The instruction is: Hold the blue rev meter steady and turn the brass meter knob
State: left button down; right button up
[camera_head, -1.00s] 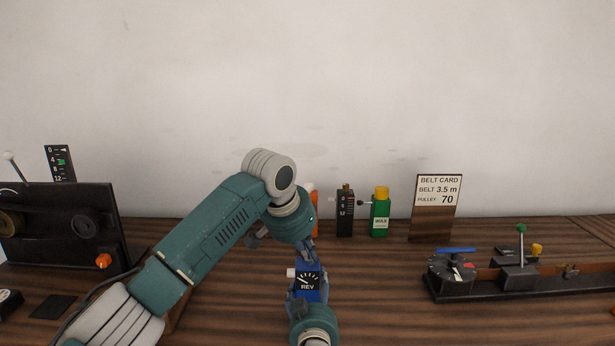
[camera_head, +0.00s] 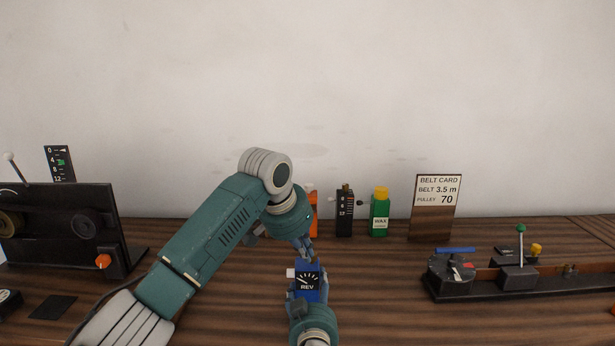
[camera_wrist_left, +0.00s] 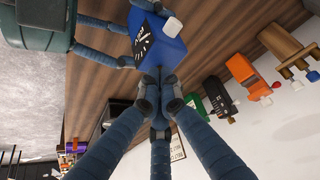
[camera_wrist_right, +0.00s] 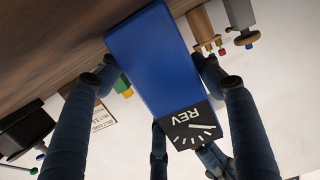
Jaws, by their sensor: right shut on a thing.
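The blue rev meter (camera_head: 308,290) stands near the bench's front middle, its black dial marked REV facing the head camera. My right gripper (camera_head: 307,297) is shut around its sides; the right wrist view shows fingers on both sides of the blue case (camera_wrist_right: 150,65). A white stub (camera_head: 291,272) sticks out of the meter's side. My left gripper (camera_head: 309,257) is just above the meter's top. In the left wrist view its fingertips (camera_wrist_left: 160,88) are close together by the end of the meter (camera_wrist_left: 165,48). I cannot make out the brass knob; the fingers may hide it.
A black-based rig (camera_head: 520,285) lies at right, a black panel (camera_head: 60,225) at left. Bench between meter and rig is clear.

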pick_arm(q)
jog(key=shift+s+a+f, duration=0.1)
jog(key=shift+a+f, duration=0.4)
jog(key=shift+f, duration=0.05)
pick_arm(e)
jog(key=shift+r, duration=0.1)
pick_arm(q)
jog(key=shift+s+r, duration=0.1)
jog(key=shift+s, duration=0.1)
notch_tip(320, 180, up, 6)
jog(key=shift+d+r, duration=0.15)
jog(key=shift+r, duration=0.1)
jog(key=shift+w, duration=0.1)
pick_arm(e)
jog(key=o, duration=1.9)
jog(key=shift+c, duration=0.2)
